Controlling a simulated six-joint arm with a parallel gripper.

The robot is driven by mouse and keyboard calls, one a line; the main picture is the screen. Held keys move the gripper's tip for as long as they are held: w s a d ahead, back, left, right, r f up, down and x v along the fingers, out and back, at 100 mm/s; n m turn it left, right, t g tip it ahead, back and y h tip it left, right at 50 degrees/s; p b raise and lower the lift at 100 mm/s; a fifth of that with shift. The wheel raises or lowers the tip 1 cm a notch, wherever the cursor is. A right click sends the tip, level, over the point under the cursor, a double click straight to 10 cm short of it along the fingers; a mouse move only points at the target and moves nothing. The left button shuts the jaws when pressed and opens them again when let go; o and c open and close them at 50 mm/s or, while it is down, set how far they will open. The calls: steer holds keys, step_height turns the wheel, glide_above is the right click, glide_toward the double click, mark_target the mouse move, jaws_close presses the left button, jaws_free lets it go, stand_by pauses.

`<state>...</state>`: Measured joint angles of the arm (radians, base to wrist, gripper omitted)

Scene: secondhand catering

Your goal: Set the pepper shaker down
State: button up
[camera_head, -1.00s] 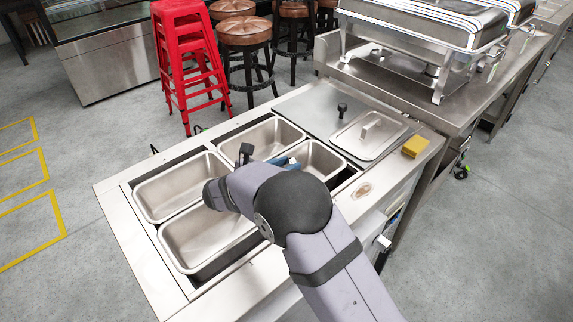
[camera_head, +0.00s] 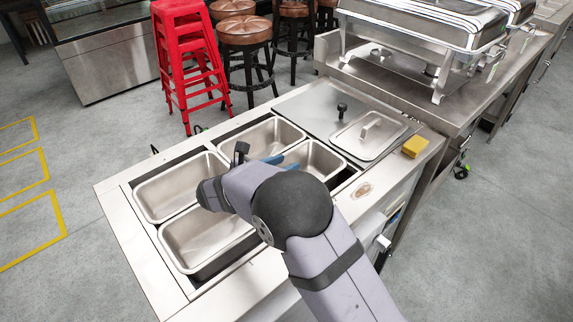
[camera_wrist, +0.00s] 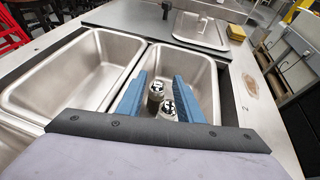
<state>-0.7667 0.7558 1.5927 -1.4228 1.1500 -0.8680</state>
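My gripper (camera_wrist: 162,76) is open, its two blue fingers spread apart over the right-hand steel pan (camera_wrist: 203,66). Two small shakers with metal tops show between the fingers in the wrist view: a farther shaker (camera_wrist: 155,97) near the left finger and a nearer shaker (camera_wrist: 168,111) near the right finger. Both appear to be down in the pan, apart from the fingers. I cannot tell which one is the pepper shaker. In the head view my gripper (camera_head: 279,162) shows as blue fingers at the pan; my arm hides much of it, and the shakers are not visible there.
Other empty steel pans (camera_head: 178,190) sit in the counter beside it. A lidded pan (camera_head: 369,135), a black knob (camera_head: 342,110) and a yellow sponge (camera_head: 415,147) lie behind and right. A chafing dish (camera_head: 425,25) stands on the far counter.

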steer(key=b+v, duration=0.1)
steer(key=v, duration=0.9)
steer(key=shift+s+a, duration=0.2)
steer(key=s+d+f+m+g+y+p, duration=0.1)
steer(key=s+d+m+g+p, duration=0.15)
steer(key=d+m, duration=0.9)
steer(key=s+d+m+g+y+p, duration=0.1)
steer(key=s+d+m+g, duration=0.25)
steer(key=d+m, duration=0.8)
steer(key=s+d+f+m+g+y+b, duration=0.25)
steer(key=s+f, duration=0.25)
steer(key=s, duration=0.3)
steer(key=s+d+f+m+g+y+b, duration=0.1)
steer(key=s+f+m+g+y, duration=0.15)
steer(key=s+f, duration=0.4)
step_height(320, 180, up, 13)
steer(key=s+a+m+p, duration=0.1)
steer(key=s+p, duration=0.1)
steer(key=p, duration=1)
steer(key=shift+s+a, duration=0.2)
steer(key=shift+s, duration=0.05)
